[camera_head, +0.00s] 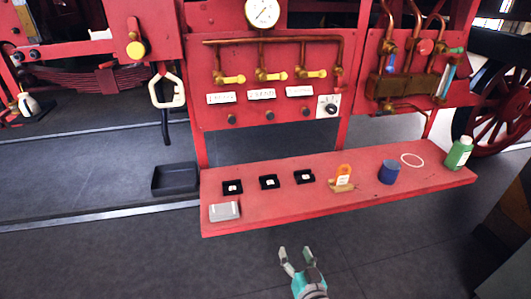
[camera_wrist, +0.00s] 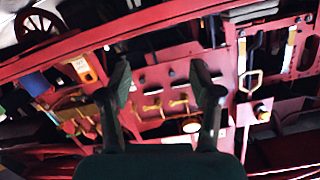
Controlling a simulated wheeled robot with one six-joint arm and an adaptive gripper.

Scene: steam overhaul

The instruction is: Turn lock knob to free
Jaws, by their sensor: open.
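A black knob (camera_head: 331,108) on a small white plate is at the lower right of the red valve panel (camera_head: 270,112). Its label is too small to read, and I cannot make the knob out clearly in the wrist view. A round yellow knob (camera_head: 136,49) is on the red post left of the panel; a yellow knob also shows at right in the wrist view (camera_wrist: 262,112). My gripper (camera_head: 297,252) is open and empty, in front of the shelf and well apart from both knobs. Its two dark fingers stand apart in the wrist view (camera_wrist: 161,78).
A red shelf (camera_head: 300,210) below the panel holds small black trays, a grey box (camera_head: 224,211), an orange-topped tag (camera_head: 343,175), a blue cup (camera_head: 389,172) and a green bottle (camera_head: 459,153). Brass valves and a gauge (camera_head: 262,12) are above. Floor before the shelf is clear.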

